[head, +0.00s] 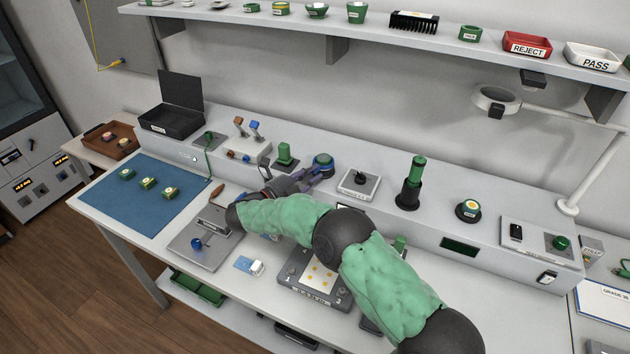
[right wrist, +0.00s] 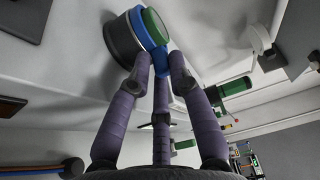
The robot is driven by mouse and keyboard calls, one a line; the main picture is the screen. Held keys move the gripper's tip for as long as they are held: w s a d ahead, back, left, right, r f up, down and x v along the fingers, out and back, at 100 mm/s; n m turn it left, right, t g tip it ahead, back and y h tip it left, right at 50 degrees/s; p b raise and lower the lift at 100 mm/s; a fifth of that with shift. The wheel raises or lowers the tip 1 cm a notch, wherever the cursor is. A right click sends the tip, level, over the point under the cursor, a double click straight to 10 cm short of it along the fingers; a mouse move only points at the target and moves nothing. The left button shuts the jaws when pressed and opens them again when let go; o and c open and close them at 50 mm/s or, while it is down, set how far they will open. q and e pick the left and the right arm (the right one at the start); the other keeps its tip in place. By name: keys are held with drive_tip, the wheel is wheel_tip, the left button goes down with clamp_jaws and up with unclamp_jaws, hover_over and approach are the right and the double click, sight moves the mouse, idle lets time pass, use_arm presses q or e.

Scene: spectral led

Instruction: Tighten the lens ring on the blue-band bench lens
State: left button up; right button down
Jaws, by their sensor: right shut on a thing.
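The blue-band bench lens (head: 323,160) stands on the raised back ledge of the bench. It has a dark base, a blue band and a green top. In the right wrist view the lens (right wrist: 122,42) shows close up, with its blue ring (right wrist: 139,29) around the green top. My right gripper (head: 318,173) reaches it from the front left, its purple fingers closed together at the blue part. In the right wrist view the fingertips (right wrist: 160,66) meet on a blue piece at the ring's edge; they partly hide it. My left gripper is in neither view.
A green stand (head: 285,157) is left of the lens and a white-topped box (head: 359,184) right of it. A tall green-and-black cylinder (head: 411,185) stands further right. A blue mat (head: 145,205) holds several green parts. A shelf (head: 400,40) runs above.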

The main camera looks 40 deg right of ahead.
drive_tip(key=m+g, duration=0.1)
drive_tip(key=w+m+g+b, duration=0.1)
drive_tip(key=g, duration=0.1)
drive_tip(key=w+m+g, duration=0.1)
drive_tip(key=shift+a+r+g, duration=0.15)
drive_tip(key=shift+r+g, duration=0.1)
drive_tip(key=shift+g, duration=0.05)
drive_tip(key=shift+w+r+m+g+y+b, duration=0.15)
drive_tip(key=shift+w+m+g+b, duration=0.15)
drive_tip(key=shift+g, duration=0.25)
drive_tip(key=shift+w+f+m+g+y+b, duration=0.1)
drive_tip(key=shift+m+g+y+b, duration=0.05)
drive_tip(key=shift+m+g, duration=0.35)
drive_tip(key=shift+r+g, duration=0.2)
drive_tip(key=shift+g, duration=0.15)
drive_tip(key=c, duration=1.2)
unclamp_jaws()
drive_tip(key=shift+c, duration=0.2)
drive_tip(key=shift+f, duration=0.15)
wheel_tip(320, 180, up, 10)
